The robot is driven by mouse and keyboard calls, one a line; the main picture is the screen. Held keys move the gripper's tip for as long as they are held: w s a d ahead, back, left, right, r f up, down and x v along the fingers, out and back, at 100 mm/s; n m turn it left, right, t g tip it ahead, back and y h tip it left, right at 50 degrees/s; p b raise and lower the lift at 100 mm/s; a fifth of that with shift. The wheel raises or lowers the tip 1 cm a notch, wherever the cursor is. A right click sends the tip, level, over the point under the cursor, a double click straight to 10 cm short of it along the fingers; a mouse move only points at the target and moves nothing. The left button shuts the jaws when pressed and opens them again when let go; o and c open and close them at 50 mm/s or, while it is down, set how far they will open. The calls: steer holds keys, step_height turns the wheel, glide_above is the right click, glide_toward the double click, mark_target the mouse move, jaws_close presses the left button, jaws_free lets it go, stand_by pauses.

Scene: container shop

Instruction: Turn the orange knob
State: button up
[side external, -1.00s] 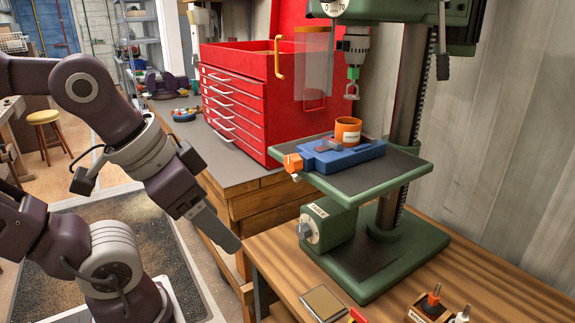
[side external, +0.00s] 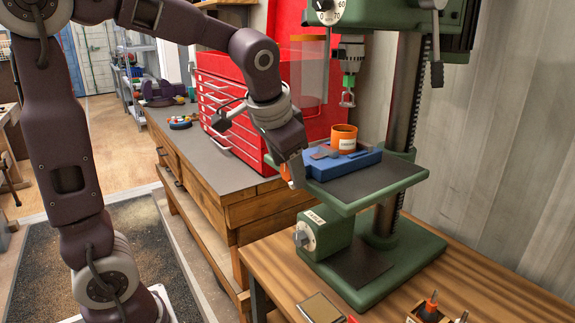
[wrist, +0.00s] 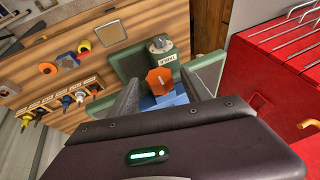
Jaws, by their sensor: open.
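The orange knob (wrist: 159,80) is on the end of the blue vise (side external: 350,166), which sits on the green drill press table. In the side external view the knob (side external: 285,172) is mostly hidden behind my gripper (side external: 294,174). In the wrist view my gripper (wrist: 160,88) is open, with one finger on each side of the knob. Gaps show between the fingers and the knob, and I cannot tell whether the tips are level with it.
The red tool chest (side external: 235,98) is close behind my gripper. Below are a grey dial (side external: 302,236) on the press base and screwdrivers (side external: 430,304) on the wooden bench.

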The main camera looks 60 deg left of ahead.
steer(key=shift+c, duration=0.5)
jaws_close()
